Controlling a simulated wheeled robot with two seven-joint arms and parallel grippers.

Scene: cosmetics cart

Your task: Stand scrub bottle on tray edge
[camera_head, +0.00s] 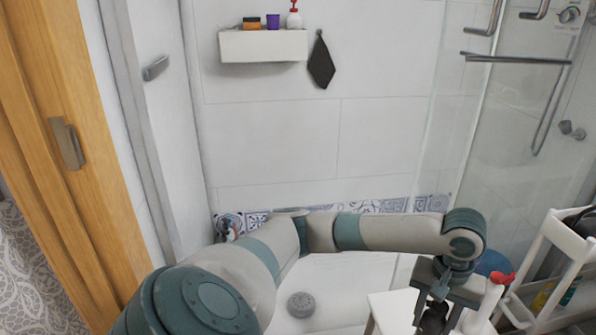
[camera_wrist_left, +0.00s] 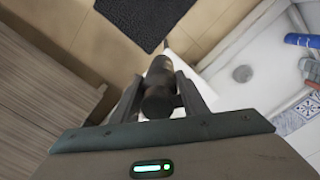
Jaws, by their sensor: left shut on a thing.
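My left gripper (camera_head: 436,306) hangs at the lower right of the head view, beside the white cart. It is shut on a dark bottle, which I take for the scrub bottle (camera_head: 432,319). In the left wrist view the dark brown, round bottle (camera_wrist_left: 158,92) sits between the two fingers of the left gripper (camera_wrist_left: 160,98). The white cart's upper tray (camera_head: 553,232) is at the right, apart from the gripper and cut off by the picture edge. My right gripper is not in view.
A white bottle with a red top (camera_head: 489,301) stands close right of the left gripper. A white surface (camera_head: 390,312) lies just left of it. A round grey drain (camera_head: 301,304) is in the shower floor. A wall shelf (camera_head: 262,46) holds small items.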

